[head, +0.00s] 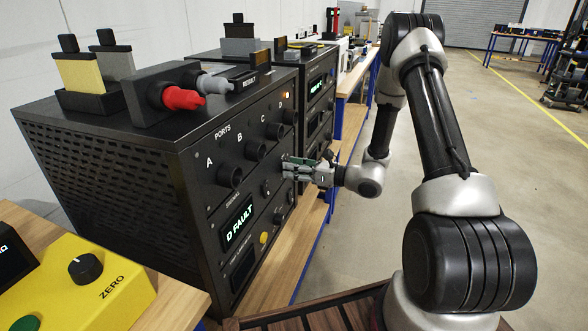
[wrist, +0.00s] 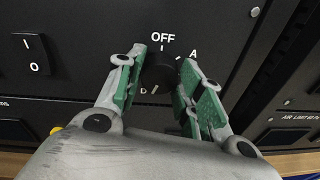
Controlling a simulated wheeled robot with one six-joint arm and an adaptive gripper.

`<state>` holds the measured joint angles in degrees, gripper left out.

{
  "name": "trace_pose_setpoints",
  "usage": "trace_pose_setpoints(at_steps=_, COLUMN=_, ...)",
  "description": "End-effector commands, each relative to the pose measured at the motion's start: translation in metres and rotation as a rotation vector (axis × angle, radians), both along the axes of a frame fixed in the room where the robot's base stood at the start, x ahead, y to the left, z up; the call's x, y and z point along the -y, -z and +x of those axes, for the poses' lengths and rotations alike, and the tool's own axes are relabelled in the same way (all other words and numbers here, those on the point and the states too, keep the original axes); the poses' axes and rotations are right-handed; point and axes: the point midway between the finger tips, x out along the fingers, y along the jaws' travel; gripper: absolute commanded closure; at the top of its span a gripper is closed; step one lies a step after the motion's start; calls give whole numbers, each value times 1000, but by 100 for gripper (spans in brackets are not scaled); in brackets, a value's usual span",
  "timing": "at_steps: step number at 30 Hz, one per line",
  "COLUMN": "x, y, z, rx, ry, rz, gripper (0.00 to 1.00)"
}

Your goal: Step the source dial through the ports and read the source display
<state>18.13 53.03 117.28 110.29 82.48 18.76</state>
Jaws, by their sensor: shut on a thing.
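The black source dial (wrist: 158,74) shows in the wrist view, with OFF above it, A to its upper right and D at its lower left. My gripper (wrist: 162,66) has its green-padded fingers on both sides of the dial, shut on it. I cannot tell for certain which mark the dial points to. In the head view my gripper (head: 287,166) is at the front panel of the black rack unit (head: 100,150), and hides the dial. The source display (head: 238,224) reads "D FAULT". Above it is a row of round ports (head: 255,150) labelled A to D.
A red plug (head: 182,98) and a grey plug (head: 213,84) rest on top of the unit. A yellow box (head: 95,285) with a ZERO knob is at lower left. A rocker switch (wrist: 32,55) is left of the dial. Open floor (head: 500,180) lies right.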

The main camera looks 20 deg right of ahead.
Motion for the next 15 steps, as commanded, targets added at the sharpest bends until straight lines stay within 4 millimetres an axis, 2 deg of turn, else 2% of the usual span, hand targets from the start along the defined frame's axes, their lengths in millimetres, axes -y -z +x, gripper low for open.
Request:
trace_pose_setpoints(at_steps=4, x=0, y=0, z=0, rx=-1, ry=0, rz=1, gripper=87)
trace_pose_setpoints(at_steps=5, x=0, y=0, z=0, rx=-1, ry=0, rz=1, gripper=60)
trace_pose_setpoints(at_steps=8, x=0, y=0, z=0, rx=-1, ry=0, rz=1, gripper=41)
trace_pose_setpoints(at_steps=15, x=0, y=0, z=0, rx=0, ry=0, rz=0, gripper=41)
